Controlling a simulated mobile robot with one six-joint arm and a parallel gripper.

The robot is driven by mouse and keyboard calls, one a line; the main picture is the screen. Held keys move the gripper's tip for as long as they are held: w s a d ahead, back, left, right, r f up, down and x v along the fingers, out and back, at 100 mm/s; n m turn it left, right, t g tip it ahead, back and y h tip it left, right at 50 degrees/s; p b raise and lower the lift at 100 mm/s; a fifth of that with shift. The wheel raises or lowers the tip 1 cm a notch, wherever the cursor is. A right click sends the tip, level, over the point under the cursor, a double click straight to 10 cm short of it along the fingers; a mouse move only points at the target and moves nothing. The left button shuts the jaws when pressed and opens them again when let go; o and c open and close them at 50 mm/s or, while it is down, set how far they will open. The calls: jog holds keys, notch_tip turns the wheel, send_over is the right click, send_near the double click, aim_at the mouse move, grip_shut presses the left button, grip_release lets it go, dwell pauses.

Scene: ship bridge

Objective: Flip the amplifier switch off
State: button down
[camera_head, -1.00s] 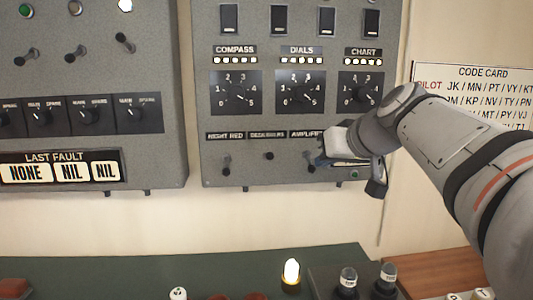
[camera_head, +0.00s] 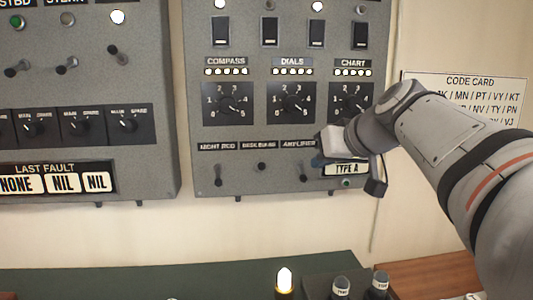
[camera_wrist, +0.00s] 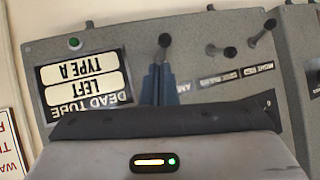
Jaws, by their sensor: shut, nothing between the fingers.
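The amplifier switch (camera_head: 303,172) is a small dark lever low on the right grey panel, below the "AMPLIFIER" label (camera_head: 298,144). Its knob points down. My gripper (camera_head: 318,161) is just right of the lever, its blue-grey fingers shut and empty. In the wrist view, which shows the panel upside down, the lever (camera_wrist: 164,42) stands right at the tips of my closed fingers (camera_wrist: 158,68). I cannot tell whether they touch it. The wrist covers part of the panel to the right.
The night red switch (camera_head: 218,175) and the middle switch (camera_head: 262,167) sit to the left. The "DEAD TUBE" plate (camera_wrist: 85,78) and a green lamp (camera_wrist: 74,43) are close by. A lit lamp (camera_head: 284,280) stands on the desk below. A code card (camera_head: 465,97) hangs right.

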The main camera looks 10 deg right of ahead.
jog(key=s+d+f+v, duration=0.1)
jog(key=f+v, duration=0.1)
jog(key=v, duration=1)
jog(key=shift+s+d+b, duration=0.15)
jog(key=shift+s+b, duration=0.05)
jog(key=shift+b, duration=0.1)
